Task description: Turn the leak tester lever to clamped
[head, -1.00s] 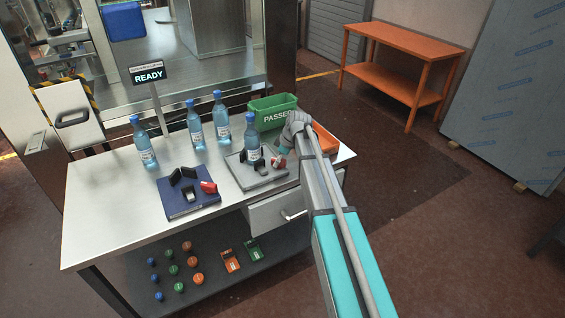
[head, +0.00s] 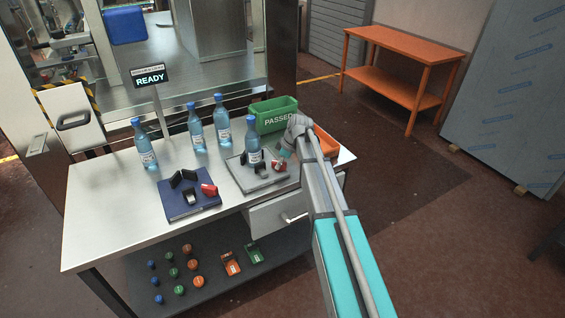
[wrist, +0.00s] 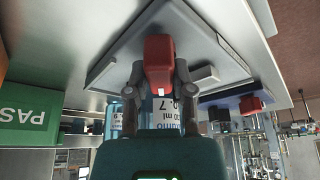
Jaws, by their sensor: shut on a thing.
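A fixture with a grey plate (head: 262,183) holds an upright blue bottle (head: 253,147) between dark clamp pieces. Its red lever (head: 278,166) is at the right side of the plate. My gripper (head: 284,158) reaches down to this lever from the right. In the wrist view the fingers of my gripper (wrist: 158,78) sit on both sides of the red lever (wrist: 158,60) and are shut on it. The bottle (wrist: 130,118) shows behind the fingers, partly hidden. A sign (head: 150,79) reads READY. No lever position marking is legible.
A similar blue fixture (head: 190,208) with a red lever stands left. Several bottles (head: 195,130) stand behind. A green PASSED bin (head: 270,108) and an orange bin (head: 326,143) are close to my arm. The table's front left (head: 110,235) is clear.

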